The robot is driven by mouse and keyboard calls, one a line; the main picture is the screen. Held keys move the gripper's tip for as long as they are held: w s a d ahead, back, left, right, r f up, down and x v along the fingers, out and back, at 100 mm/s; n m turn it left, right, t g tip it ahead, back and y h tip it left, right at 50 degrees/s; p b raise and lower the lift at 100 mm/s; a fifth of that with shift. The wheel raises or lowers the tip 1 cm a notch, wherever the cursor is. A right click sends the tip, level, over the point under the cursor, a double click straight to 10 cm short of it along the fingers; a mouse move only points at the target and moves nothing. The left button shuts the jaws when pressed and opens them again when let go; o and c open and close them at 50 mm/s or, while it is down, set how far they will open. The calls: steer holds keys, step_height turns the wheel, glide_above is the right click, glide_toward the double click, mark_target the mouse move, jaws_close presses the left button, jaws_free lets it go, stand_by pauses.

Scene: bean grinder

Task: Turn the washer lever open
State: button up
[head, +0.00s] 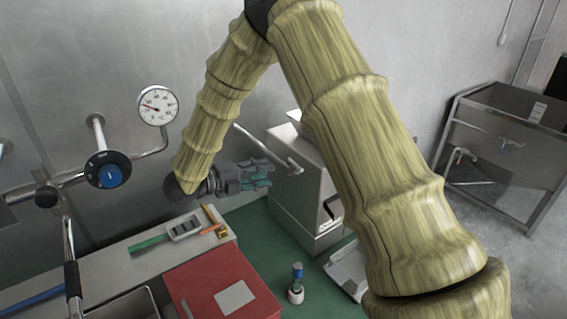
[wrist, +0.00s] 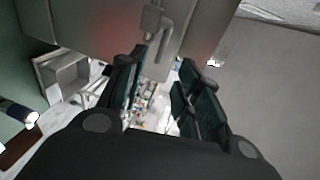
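A pale metal lever (head: 268,147) shows as a slanted rod at the upper side of a grey box-shaped machine (head: 308,195) in the head view. I take this to be the washer lever. In the wrist view a bent grey lever (wrist: 163,38) stands out from a grey panel, beyond my fingertips. My gripper (head: 262,172), with dark green finger pads, is beside the machine's left side, just below the lever in the head view. In the wrist view my gripper (wrist: 160,82) has its fingers apart with nothing between them. I cannot tell whether a finger touches the lever.
A red box (head: 205,275) and a small blue-topped bottle (head: 297,283) are below on the green surface. A pale ledge (head: 120,270) holds a grey tray of small items. A round gauge (head: 158,105) and blue-centred valve (head: 108,170) are at left. A metal sink (head: 500,130) stands far right.

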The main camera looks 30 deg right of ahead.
mark_target(297, 168)
steer(key=d+p, duration=0.1)
steer(key=d, duration=0.2)
steer(key=d+p, duration=0.2)
steer(key=d, duration=0.1)
steer(key=s+d+f+p, duration=0.1)
steer(key=d+p, duration=0.1)
steer(key=d, duration=0.1)
steer(key=shift+d+f, duration=0.1)
steer(key=shift+d, duration=0.1)
steer(key=shift+s+d, duration=0.1)
steer(key=shift+d, duration=0.15)
steer(key=shift+w+d+f, duration=0.2)
steer(key=shift+w+f, duration=0.05)
steer(key=shift+f, duration=0.05)
steer(key=shift+s+r, duration=0.15)
steer(key=c, duration=0.4)
jaws_close()
